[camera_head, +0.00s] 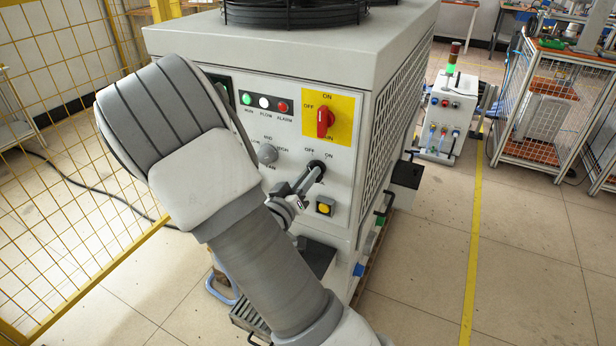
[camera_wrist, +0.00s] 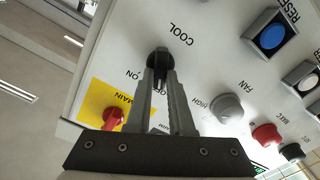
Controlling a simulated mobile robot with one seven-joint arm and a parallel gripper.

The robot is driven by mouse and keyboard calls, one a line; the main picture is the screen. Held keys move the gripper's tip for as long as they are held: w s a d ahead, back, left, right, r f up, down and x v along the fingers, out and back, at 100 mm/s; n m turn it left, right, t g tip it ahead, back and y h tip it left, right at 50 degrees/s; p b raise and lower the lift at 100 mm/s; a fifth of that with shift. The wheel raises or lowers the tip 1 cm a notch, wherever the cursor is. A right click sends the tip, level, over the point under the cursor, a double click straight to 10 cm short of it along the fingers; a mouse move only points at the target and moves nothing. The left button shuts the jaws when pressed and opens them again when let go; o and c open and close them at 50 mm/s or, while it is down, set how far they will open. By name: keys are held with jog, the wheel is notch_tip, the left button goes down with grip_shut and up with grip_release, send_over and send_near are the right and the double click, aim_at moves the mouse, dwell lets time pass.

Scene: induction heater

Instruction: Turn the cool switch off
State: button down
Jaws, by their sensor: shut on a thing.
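The cool switch (camera_wrist: 160,55) is a black rotary knob on the white front panel, beside the printed word COOL in the wrist view. It also shows in the head view (camera_head: 317,165), below the OFF and ON marks. My gripper (camera_wrist: 159,78) is shut on the knob, with one finger on each side of it. In the head view my gripper (camera_head: 307,182) reaches the panel from the lower left. The fingers hide part of the knob, so I cannot tell clearly which mark it points to.
The red main switch (camera_head: 325,122) on its yellow plate sits above the cool switch. A yellow mesh fence (camera_head: 60,150) stands at left.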

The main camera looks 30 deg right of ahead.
jog(key=m+b, duration=0.2)
jog(key=m, duration=0.2)
jog(key=shift+s, duration=0.1)
jog(key=c, duration=0.8)
grip_release()
jog(key=p+v, duration=0.3)
jog(key=v, duration=1.4)
jog(key=shift+s, duration=0.2)
jog(key=shift+a, duration=0.1)
